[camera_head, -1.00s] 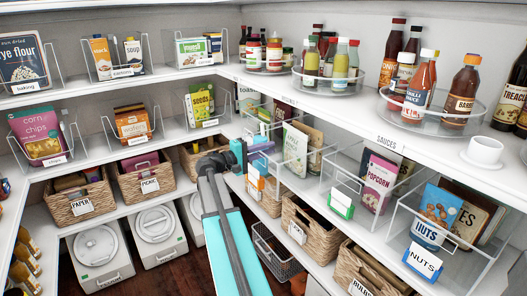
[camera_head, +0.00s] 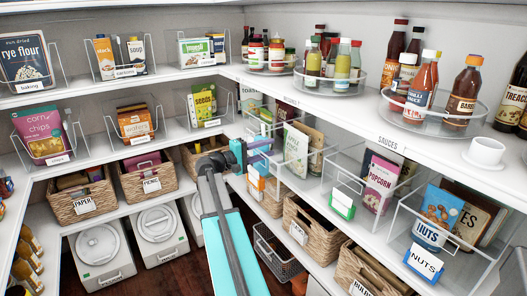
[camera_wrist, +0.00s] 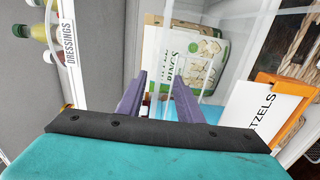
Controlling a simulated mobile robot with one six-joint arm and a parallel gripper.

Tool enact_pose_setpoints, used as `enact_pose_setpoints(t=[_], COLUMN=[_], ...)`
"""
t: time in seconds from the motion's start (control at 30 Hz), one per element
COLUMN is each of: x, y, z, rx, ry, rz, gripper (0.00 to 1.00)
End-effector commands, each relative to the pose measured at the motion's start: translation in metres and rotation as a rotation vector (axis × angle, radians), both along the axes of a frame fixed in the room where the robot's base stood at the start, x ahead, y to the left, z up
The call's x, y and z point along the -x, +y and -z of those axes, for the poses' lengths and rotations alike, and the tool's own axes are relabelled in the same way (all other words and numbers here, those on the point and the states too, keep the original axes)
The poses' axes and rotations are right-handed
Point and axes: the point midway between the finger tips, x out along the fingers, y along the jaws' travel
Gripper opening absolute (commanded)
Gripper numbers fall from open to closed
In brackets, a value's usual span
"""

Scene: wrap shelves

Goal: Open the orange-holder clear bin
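The orange-holder clear bin (camera_head: 268,166) stands on the middle right shelf, near the corner, partly behind my gripper. Its orange label holder (camera_head: 256,181) faces the aisle. In the wrist view the orange holder (camera_wrist: 262,79) is at the right, with a white card (camera_wrist: 258,112) ending in "TZELS". My gripper (camera_head: 262,152) is at the bin's upper front. In the wrist view its two purple fingers (camera_wrist: 160,80) are apart, with clear plastic edges in front of and between them. Contact with the bin cannot be told. Packets (camera_wrist: 195,55) show behind the clear wall.
A green-holder clear bin (camera_head: 343,204) and a blue-holder nuts bin (camera_head: 424,263) stand further right on the same shelf. Sauce bottles on round trays (camera_head: 432,112) stand on the shelf above. Wicker baskets (camera_head: 300,228) are below. The floor (camera_head: 190,278) is open at the lower middle.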

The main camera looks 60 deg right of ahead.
Motion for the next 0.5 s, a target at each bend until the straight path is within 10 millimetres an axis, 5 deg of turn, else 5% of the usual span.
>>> enact_pose_setpoints(t=[0.5], x=[-0.02], y=[0.048], z=[0.001], rx=[0.0], ry=[-0.001], rz=[-0.001], gripper=[0.33])
